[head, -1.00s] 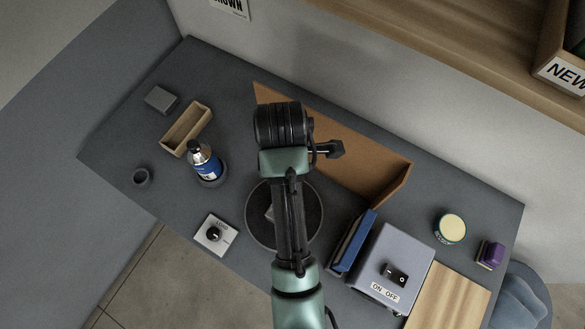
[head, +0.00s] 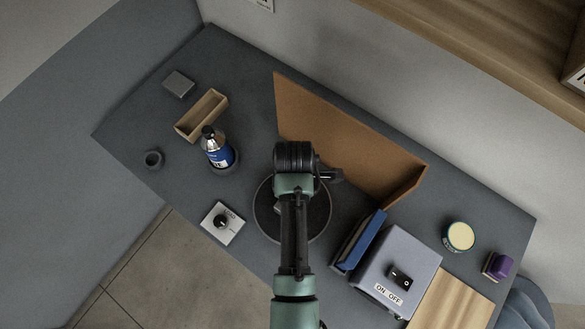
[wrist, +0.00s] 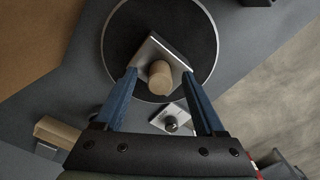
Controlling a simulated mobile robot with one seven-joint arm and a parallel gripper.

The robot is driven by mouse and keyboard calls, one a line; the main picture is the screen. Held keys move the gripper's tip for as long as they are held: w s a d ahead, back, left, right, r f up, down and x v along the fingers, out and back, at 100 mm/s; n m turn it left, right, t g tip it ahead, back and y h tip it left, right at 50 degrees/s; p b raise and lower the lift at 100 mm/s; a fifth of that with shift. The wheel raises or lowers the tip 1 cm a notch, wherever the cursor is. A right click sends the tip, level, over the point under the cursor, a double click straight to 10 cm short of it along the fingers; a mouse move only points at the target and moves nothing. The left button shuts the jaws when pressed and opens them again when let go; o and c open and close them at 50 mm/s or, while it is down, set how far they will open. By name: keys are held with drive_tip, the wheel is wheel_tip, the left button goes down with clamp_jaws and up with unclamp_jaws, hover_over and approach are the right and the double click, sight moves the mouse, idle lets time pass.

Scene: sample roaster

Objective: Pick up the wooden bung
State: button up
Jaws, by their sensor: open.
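The wooden bung (wrist: 160,76), a short tan cylinder, shows in the wrist view, seen from above. It stands on or in a silver metal block (wrist: 147,51) on a round dark disc (wrist: 118,38). My gripper (wrist: 159,72) is open, its two blue fingers apart. In the picture the bung lies between the fingertips; I cannot tell how far above it they are. In the head view my arm covers the bung, and the disc (head: 322,212) shows around the arm.
A tall brown panel (head: 340,140) stands behind the disc. A blue-edged slab (head: 361,240) and a grey switch box (head: 412,257) stand to the right. A dial plate (head: 222,223) and a blue bottle (head: 217,150) stand to the left. Clear table lies around the ring (head: 153,159).

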drive_tip(key=shift+f, duration=0.35)
drive_tip(key=shift+c, duration=0.2)
clamp_jaws()
drive_tip(key=shift+r, duration=0.15)
